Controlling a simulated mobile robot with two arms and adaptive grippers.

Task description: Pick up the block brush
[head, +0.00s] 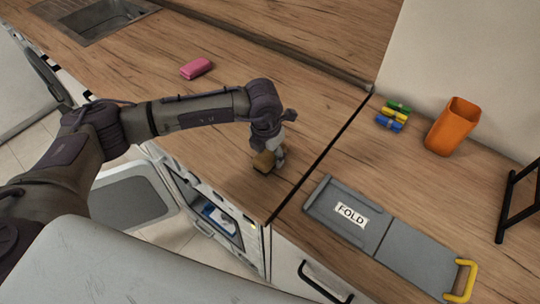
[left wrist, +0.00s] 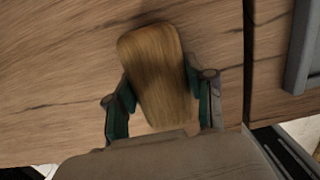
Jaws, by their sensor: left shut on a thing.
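The block brush (head: 263,162) is a small wooden block on the oak counter, near the front edge and left of the dark seam. It also shows in the left wrist view (left wrist: 158,75) as a rounded brown wooden block, with its long side pointing away from my palm. My left gripper (head: 271,155) is over it from above. In the left wrist view its two green-lined fingers (left wrist: 162,98) are closed against both sides of the block. Whether the brush touches the counter I cannot tell. Any bristles are hidden underneath. My right gripper is not in view.
A pink block (head: 196,68) lies behind on the counter, near a sink (head: 95,20). Right of the seam are a grey FOLD board (head: 420,262) with a yellow handle, coloured clips (head: 392,117), an orange cup (head: 453,127) and a black frame (head: 507,205). An open appliance (head: 215,215) is below.

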